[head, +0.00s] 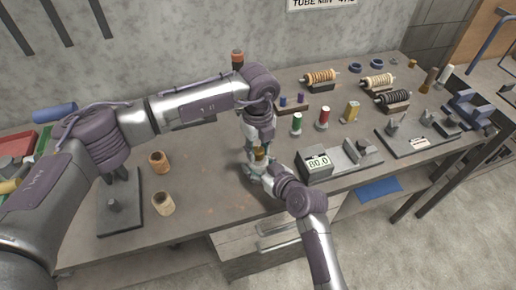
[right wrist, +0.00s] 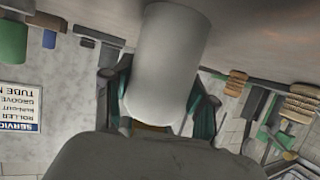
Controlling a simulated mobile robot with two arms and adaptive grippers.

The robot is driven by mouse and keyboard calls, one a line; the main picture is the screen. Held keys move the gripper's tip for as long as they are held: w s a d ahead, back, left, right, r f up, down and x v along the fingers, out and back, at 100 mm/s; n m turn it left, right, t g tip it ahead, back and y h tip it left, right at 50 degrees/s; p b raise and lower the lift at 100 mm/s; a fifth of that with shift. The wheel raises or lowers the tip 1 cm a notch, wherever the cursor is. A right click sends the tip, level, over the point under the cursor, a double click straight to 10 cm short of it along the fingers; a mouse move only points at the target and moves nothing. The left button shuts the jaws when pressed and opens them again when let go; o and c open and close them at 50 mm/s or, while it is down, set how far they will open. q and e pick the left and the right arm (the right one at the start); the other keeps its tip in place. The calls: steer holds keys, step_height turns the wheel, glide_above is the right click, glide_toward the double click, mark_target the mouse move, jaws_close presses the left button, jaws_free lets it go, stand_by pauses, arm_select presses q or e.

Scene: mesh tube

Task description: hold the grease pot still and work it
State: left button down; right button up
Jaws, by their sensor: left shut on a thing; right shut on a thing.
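The grease pot (head: 259,154) is small and mostly hidden between my two grippers near the front middle of the bench; only a brownish-yellow bit shows. My left gripper (head: 260,143) comes down from above and is shut on part of it. My right gripper (head: 256,169) reaches in from the front right and is also shut on it. In the right wrist view a pale grey cylinder (right wrist: 168,60), apparently the pot, stands between the fingers of my right gripper (right wrist: 158,100). Which part each gripper holds is hard to tell.
A box reading 80.0 (head: 317,164) stands close to the right of my right gripper. Several coils and thread spools (head: 323,118) fill the back right.

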arm_select(q)
steer(key=shift+m, duration=0.5)
steer(key=m, duration=0.2)
steer(key=shift+m, duration=0.4)
steer(key=m, duration=0.4)
steer(key=shift+m, duration=0.3)
steer(key=m, duration=0.3)
steer(key=shift+m, duration=0.3)
steer(key=m, duration=0.4)
steer(key=shift+m, duration=0.3)
steer(key=m, duration=1)
steer(key=shift+m, duration=0.3)
arm_select(e)
steer(key=shift+f, duration=0.1)
